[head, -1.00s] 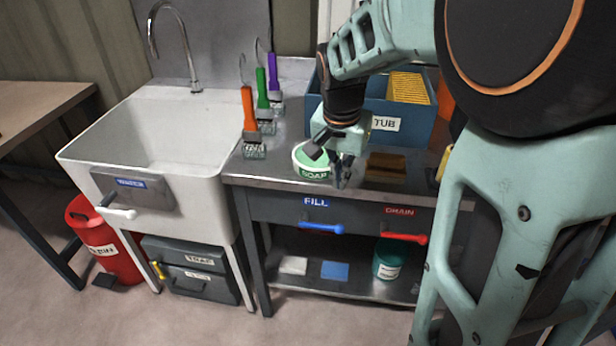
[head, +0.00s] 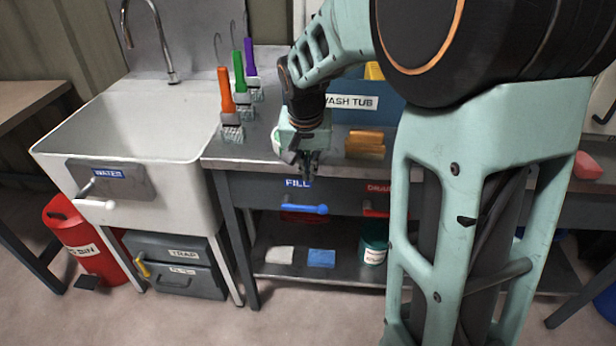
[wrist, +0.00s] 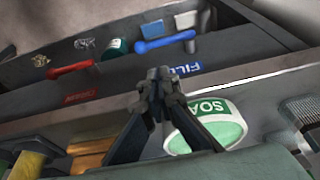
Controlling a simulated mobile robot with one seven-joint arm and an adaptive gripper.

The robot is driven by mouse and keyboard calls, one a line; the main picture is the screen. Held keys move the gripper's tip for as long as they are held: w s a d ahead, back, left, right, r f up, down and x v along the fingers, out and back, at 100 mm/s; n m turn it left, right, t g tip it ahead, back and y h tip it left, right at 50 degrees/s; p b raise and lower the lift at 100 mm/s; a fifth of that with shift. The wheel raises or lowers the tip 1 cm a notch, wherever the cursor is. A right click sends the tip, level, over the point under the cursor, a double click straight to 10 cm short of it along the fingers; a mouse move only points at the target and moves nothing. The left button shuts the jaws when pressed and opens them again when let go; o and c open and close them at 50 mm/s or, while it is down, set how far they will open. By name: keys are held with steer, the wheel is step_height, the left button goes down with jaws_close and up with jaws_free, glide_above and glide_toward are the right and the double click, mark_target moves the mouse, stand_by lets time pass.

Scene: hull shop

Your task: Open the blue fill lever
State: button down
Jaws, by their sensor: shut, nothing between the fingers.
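The blue fill lever (head: 305,209) is a horizontal bar on the front of the grey bench, below the white-on-blue FILL label (head: 298,183). It also shows near the top of the wrist view (wrist: 165,42), beyond my fingertips. My gripper (head: 306,174) points down just in front of the bench's top edge, above the lever and apart from it. In the wrist view its fingertips (wrist: 158,76) are together and hold nothing. My gripper partly covers the FILL label in the head view.
The red drain lever (head: 376,210) is to the right, partly behind my arm. A soap tin (wrist: 206,128) is close beside my fingers in the wrist view. Upright brushes (head: 228,92) and the wash tub (head: 362,103) stand on the bench. A white-handled water lever (head: 95,204) is at the sink.

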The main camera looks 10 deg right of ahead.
steer(key=b, duration=0.2)
glide_toward(310, 206)
steer(key=x, duration=0.5)
steer(key=shift+x, duration=0.75)
